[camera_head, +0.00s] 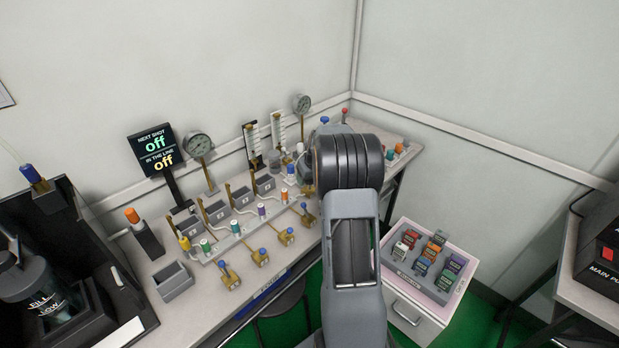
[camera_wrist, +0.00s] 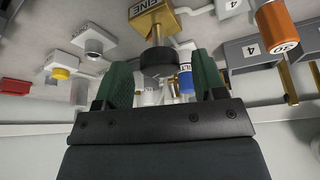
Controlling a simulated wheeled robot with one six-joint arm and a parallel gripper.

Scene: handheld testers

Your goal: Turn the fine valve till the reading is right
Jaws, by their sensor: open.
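The fine valve (camera_wrist: 153,22) shows in the wrist view as a brass block with a partly readable "FINE" label. Its stem ends in a black round knob (camera_wrist: 157,66). My gripper (camera_wrist: 163,70) is open, with one green finger on each side of the knob and a gap visible on both sides. In the head view my arm hides the gripper and the valve. Two round dial gauges stand on the bench, one near the sign (camera_head: 199,145) and one farther back (camera_head: 302,104); their needles are too small to read.
A black sign (camera_head: 151,150) reads "NEXT SHOT off, IN THE LINE off". The bench (camera_head: 205,312) holds numbered grey bins and several small brass valves with blue knobs. An orange cylinder (camera_wrist: 277,27) and a blue-capped part (camera_wrist: 186,82) are close to my gripper. A drawer cabinet (camera_head: 412,310) stands right of my arm.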

